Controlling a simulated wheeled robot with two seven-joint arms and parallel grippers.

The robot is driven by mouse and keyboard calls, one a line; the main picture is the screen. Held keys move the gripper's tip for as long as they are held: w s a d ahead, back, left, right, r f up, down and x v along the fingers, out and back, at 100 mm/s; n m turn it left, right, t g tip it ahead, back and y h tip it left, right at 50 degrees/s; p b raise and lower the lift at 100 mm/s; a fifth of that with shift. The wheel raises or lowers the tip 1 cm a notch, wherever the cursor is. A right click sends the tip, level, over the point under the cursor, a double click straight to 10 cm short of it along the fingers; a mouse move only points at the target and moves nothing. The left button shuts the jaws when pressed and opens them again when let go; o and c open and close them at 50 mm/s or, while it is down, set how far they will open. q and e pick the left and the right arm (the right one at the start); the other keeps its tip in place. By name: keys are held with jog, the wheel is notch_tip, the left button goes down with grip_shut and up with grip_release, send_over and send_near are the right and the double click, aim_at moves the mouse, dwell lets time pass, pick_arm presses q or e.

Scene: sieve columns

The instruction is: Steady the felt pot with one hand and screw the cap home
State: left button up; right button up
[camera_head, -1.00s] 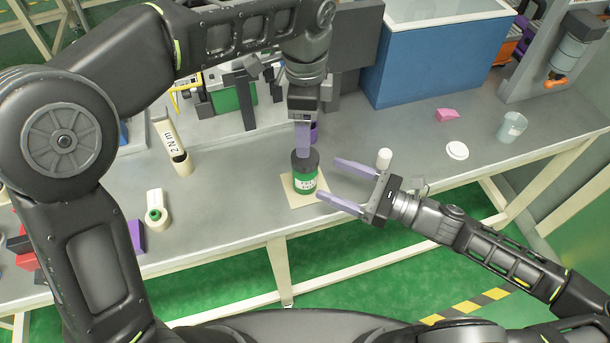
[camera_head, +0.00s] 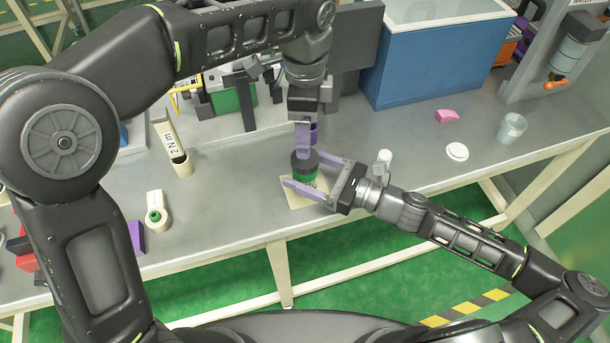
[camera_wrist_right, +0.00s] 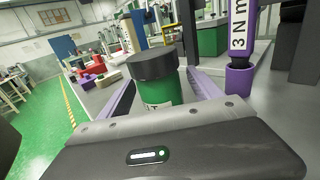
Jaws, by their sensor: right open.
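The felt pot (camera_head: 305,174) is green with a white label and stands upright on a beige square mat (camera_head: 293,199). A dark cap (camera_head: 304,161) sits on its top; the pot (camera_wrist_right: 162,90) and cap (camera_wrist_right: 152,65) also show in the right wrist view. I cannot tell how far the cap is screwed down. My right gripper (camera_head: 303,172) is open, its purple fingers on either side of the pot. My left gripper (camera_head: 303,153) points down by the cap in the head view, with its fingers overlapping. The right wrist view shows nothing on the cap's top.
A purple holder with a "3 N m" tool (camera_wrist_right: 238,75) stands just behind the pot. A "2 N m" tool (camera_head: 172,145) stands left. A white cylinder (camera_head: 384,157), white disc (camera_head: 457,151), pink piece (camera_head: 447,116) and clear cup (camera_head: 512,128) lie right. A blue bin (camera_head: 435,65) stands behind.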

grip_shut()
dwell(0.8)
